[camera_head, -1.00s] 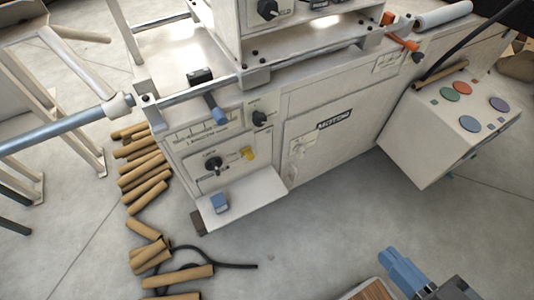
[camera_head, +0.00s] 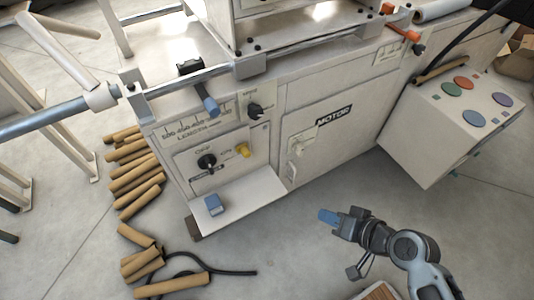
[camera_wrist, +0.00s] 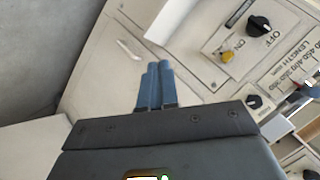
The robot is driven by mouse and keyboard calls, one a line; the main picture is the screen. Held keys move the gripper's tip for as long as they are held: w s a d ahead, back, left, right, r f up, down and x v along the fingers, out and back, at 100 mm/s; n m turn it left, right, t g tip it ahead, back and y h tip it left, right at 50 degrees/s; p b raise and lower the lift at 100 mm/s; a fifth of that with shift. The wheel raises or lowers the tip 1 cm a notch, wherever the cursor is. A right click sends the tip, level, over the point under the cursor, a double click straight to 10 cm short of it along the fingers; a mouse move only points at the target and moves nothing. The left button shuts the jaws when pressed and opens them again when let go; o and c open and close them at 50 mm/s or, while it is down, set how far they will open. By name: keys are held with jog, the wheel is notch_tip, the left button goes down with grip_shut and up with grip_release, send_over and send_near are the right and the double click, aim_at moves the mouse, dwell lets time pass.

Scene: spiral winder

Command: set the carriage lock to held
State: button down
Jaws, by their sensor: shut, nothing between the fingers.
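My gripper (camera_head: 327,216) is shut and empty, in the air in front of the winder's cabinet. Its blue fingers (camera_wrist: 157,85) lie together in the wrist view. I cannot tell for certain which control is the carriage lock. A black knob (camera_head: 255,110) with small lettering sits on the upper front; it also shows in the wrist view (camera_wrist: 254,101). A black OFF/ON knob (camera_head: 207,161) sits lower, beside a yellow switch (camera_head: 242,150). A blue-ended lever (camera_head: 210,105) projects from the rail by a black block (camera_head: 190,66). No "held" label is readable.
A shelf (camera_head: 250,195) with a blue block (camera_head: 214,204) juts from the cabinet. A sloped panel with coloured buttons (camera_head: 464,83) stands to the right. Cardboard tubes (camera_head: 137,175) and a black cable (camera_head: 235,272) lie on the floor. An orange handle (camera_head: 397,11) is at the top.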

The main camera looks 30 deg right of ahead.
jog(key=w+d+r+y+b, duration=0.2)
jog(key=w+r+y, duration=0.1)
jog(key=w, duration=0.5)
jog(key=w+d+r+t+y+b, duration=0.1)
jog(key=w+d+r+y+b, duration=0.1)
jog(key=w+y, duration=0.3)
jog(key=w+d+r, duration=0.1)
jog(key=w, duration=0.2)
jog(key=shift+w+n, duration=0.15)
jog(key=shift+n, duration=0.15)
send_near(244, 151)
jog(key=w+d+f, duration=0.1)
jog(key=w+d, duration=0.1)
jog(key=w, duration=0.2)
jog(key=shift+w+a+f+b, duration=0.1)
jog(key=shift+a+f+b, duration=0.2)
jog(key=shift+a, duration=0.75)
jog(key=shift+w+a+f+b, duration=0.15)
jog(key=shift+a+f, duration=0.3)
jog(key=shift+a, duration=0.65)
jog(key=shift+s, duration=0.1)
